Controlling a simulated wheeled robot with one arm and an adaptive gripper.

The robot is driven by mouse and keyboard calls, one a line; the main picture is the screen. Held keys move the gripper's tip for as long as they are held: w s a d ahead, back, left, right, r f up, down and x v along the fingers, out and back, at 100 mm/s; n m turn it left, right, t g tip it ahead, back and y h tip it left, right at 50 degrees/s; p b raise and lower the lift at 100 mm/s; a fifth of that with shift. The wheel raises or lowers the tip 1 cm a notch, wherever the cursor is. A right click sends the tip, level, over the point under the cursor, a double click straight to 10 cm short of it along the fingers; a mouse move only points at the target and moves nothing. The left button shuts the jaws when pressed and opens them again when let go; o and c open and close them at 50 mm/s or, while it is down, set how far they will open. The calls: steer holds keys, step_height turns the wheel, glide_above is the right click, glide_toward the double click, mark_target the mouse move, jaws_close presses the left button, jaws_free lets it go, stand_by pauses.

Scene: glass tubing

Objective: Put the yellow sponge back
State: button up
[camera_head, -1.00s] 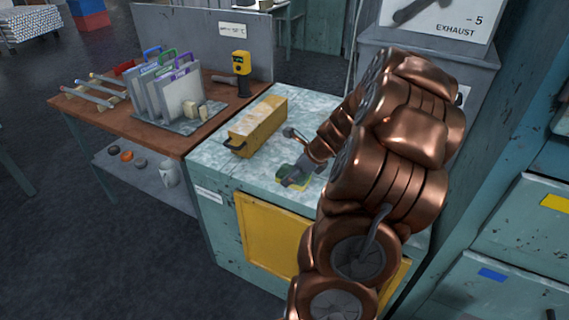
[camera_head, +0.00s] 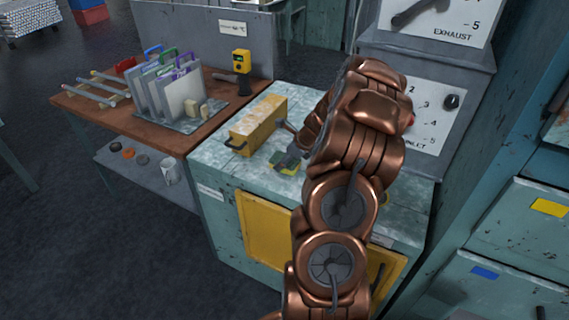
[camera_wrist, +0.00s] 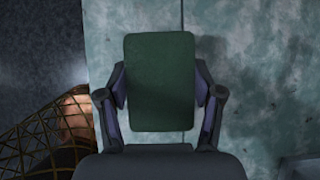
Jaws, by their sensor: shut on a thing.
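The yellow sponge (camera_head: 284,166) shows as a small yellow and green block at my gripper (camera_head: 291,158), over the speckled pale top of the cabinet (camera_head: 222,162). In the wrist view the sponge's dark green face (camera_wrist: 160,82) fills the space between the two fingers of my gripper (camera_wrist: 161,90), which press on its left and right sides. I cannot tell whether the sponge touches the cabinet top or is held just above it. My arm hides part of the cabinet top to the right.
A yellow box with a dark handle (camera_head: 260,124) stands on the cabinet top just behind and left of the sponge. A brown table (camera_head: 150,134) with a rack of upright panels (camera_head: 180,98) adjoins on the left. A grey dial panel (camera_head: 428,105) rises behind my arm.

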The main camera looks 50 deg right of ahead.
steer(key=shift+f, duration=1.05)
steer(key=shift+f+p, duration=0.15)
steer(key=shift+p, duration=0.15)
steer(key=o, duration=1.1)
